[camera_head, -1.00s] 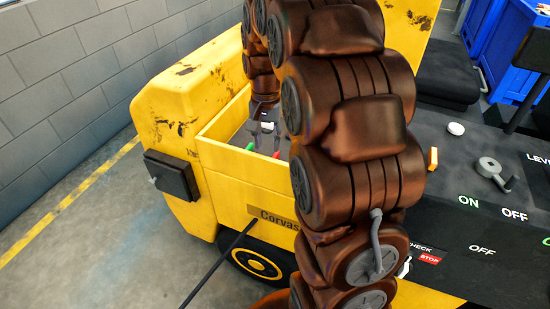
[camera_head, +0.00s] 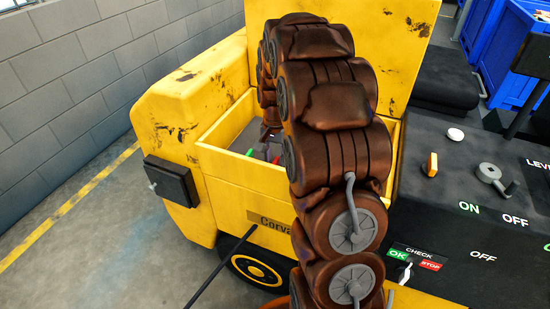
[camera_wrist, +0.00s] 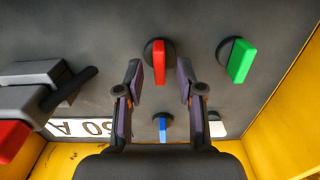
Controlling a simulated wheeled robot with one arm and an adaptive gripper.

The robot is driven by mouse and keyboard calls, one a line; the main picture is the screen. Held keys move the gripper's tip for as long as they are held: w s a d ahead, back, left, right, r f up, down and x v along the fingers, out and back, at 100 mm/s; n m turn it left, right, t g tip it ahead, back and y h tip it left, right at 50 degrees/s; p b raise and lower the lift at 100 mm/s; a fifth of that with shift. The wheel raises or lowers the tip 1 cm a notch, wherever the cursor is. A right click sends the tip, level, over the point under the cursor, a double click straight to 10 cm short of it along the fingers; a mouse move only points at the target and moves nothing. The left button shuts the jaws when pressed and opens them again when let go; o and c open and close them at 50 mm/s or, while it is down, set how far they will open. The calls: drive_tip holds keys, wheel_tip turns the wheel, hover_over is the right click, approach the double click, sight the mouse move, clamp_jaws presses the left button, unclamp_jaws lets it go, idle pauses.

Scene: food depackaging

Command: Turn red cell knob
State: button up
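The red knob (camera_wrist: 159,62) is on a dark grey panel (camera_wrist: 95,25) in the wrist view, its handle pointing up and down in the picture. A bit of red, likely this knob, shows in the head view (camera_head: 277,159). My gripper (camera_wrist: 160,76) is open, with one finger on each side of the red knob's line. The fingertips lie near the knob's lower part; no contact is visible, and I cannot tell the depth gap. In the head view my arm hides most of the gripper, inside the yellow compartment (camera_head: 240,180).
A green knob (camera_wrist: 241,60) sits right of the red one, and a blue knob (camera_wrist: 162,127) below, between my fingers. A grey lever (camera_wrist: 40,95) and a red handle (camera_wrist: 12,140) are at left. Yellow walls (camera_wrist: 290,100) bound the panel at right and lower left.

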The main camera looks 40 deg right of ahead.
drive_tip(key=shift+f, duration=0.65)
drive_tip(key=shift+c, duration=0.3)
clamp_jaws()
